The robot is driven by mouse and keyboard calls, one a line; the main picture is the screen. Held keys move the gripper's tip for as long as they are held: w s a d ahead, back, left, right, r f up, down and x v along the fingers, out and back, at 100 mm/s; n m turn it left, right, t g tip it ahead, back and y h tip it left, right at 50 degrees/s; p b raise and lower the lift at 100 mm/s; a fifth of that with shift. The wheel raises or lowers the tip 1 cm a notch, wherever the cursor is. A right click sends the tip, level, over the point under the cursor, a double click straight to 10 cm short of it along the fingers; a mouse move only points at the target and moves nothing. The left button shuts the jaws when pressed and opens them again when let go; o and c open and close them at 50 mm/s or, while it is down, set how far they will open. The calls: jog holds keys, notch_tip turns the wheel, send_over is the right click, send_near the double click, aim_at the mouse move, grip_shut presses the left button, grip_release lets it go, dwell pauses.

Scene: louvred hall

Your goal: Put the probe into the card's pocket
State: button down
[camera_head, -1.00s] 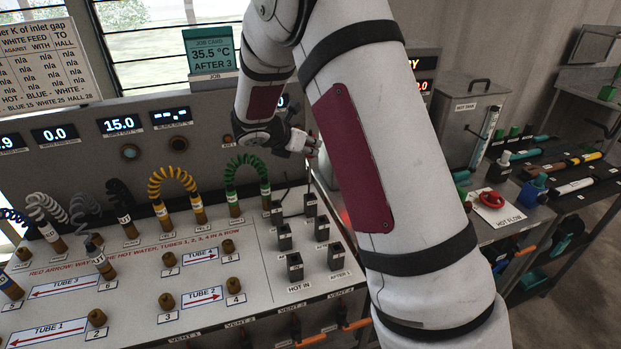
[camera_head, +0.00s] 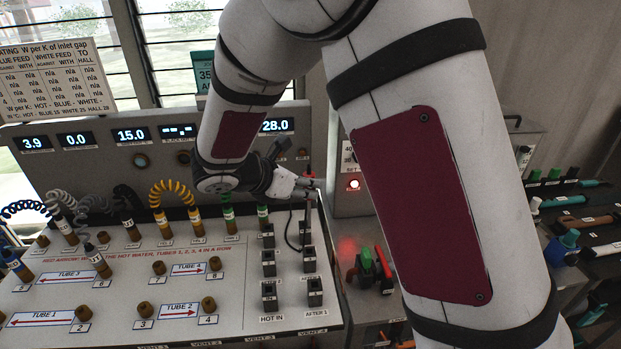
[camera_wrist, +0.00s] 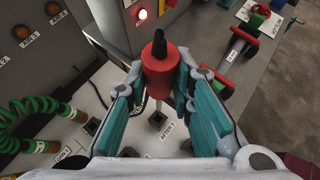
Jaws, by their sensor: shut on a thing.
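The probe (camera_wrist: 160,76) has a red grip with a black top. My gripper (camera_wrist: 162,95) is shut on that grip, with a teal-padded finger on each side. In the head view my gripper (camera_head: 298,186) holds the probe (camera_head: 310,177) over the back right of the bench, its thin stem pointing down. Small dark pockets stand in two columns below, including a right-column pocket (camera_head: 309,258) and the front one labelled AFTER 1 (camera_head: 315,292). In the wrist view a pocket (camera_wrist: 157,121) shows just below the probe. I cannot tell if the tip touches it. The job card (camera_head: 204,72) is mostly hidden by my arm.
The display panel (camera_head: 70,165) rises behind the bench. Coiled green hose (camera_wrist: 38,110) lies left of the gripper. A box with a lit red lamp (camera_head: 354,184) stands to the right, with a green and red valve (camera_head: 371,268) in front. A dark cable loops beside the pockets.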

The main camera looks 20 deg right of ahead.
jog(key=b, duration=0.2)
send_over(306, 254)
notch_tip(306, 254, down, 7)
jog(key=shift+r, duration=0.15)
jog(key=shift+f+b, duration=0.35)
jog(key=shift+w+f, duration=0.1)
jog(key=shift+f, duration=0.15)
dwell(0.7)
jog(key=shift+f+b, duration=2.2)
jog(key=shift+f, duration=1.9)
jog(key=c, duration=1.3)
grip_release()
